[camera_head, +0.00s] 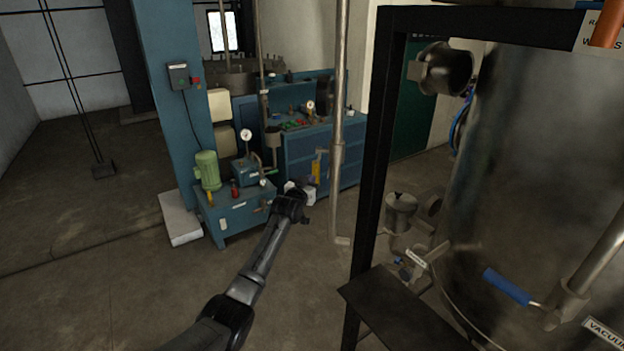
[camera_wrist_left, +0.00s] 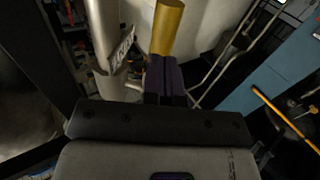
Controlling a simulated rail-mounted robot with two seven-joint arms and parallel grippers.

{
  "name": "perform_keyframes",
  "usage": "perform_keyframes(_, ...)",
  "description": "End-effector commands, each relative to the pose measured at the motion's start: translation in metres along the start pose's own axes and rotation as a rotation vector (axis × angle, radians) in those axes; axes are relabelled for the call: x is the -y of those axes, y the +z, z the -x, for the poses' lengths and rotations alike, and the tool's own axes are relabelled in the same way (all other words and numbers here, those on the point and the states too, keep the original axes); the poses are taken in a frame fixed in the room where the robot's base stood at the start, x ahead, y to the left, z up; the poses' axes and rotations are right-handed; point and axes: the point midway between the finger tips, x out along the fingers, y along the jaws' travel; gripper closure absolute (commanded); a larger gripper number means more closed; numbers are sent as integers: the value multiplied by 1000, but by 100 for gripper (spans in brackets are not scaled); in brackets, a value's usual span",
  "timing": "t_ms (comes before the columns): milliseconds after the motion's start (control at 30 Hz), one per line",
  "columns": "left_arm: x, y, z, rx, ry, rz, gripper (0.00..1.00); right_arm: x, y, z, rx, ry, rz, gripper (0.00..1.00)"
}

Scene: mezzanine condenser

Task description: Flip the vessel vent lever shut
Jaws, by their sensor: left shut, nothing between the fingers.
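The yellow lever handle (camera_head: 317,166) stands roughly upright just left of a tall grey pipe (camera_head: 338,130) in the head view; I take it for the vent lever. In the left wrist view a yellow handle (camera_wrist_left: 167,27) rises straight beyond the fingertips, and a tag (camera_wrist_left: 122,48) with unclear lettering hangs on the pale pipe beside it. My left gripper (camera_head: 303,191) is just below and left of the handle. Its dark fingers (camera_wrist_left: 165,78) are together with nothing between them. I cannot tell whether they touch the handle. My right gripper is out of view.
A blue pump bench (camera_head: 235,213) with a green motor (camera_head: 207,169) stands behind my left arm. A black frame post (camera_head: 375,170) and a large metal vessel (camera_head: 530,150) fill the right. A blue-handled valve (camera_head: 508,286) sits by the vessel.

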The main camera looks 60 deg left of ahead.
Motion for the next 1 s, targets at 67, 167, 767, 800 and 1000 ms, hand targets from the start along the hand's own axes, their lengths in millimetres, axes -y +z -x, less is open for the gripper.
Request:
perform_keyframes(67,0,-1,-7,-1,1,0,100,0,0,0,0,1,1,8)
perform_keyframes(167,0,-1,-12,-1,1,1,100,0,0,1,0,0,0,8)
perform_keyframes(767,0,0,-18,-1,1,0,100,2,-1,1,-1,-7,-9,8)
perform_keyframes(800,-1,0,-18,-1,1,0,100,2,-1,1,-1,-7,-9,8)
perform_keyframes(1000,-8,5,-17,-39,2,-6,100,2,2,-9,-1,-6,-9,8)
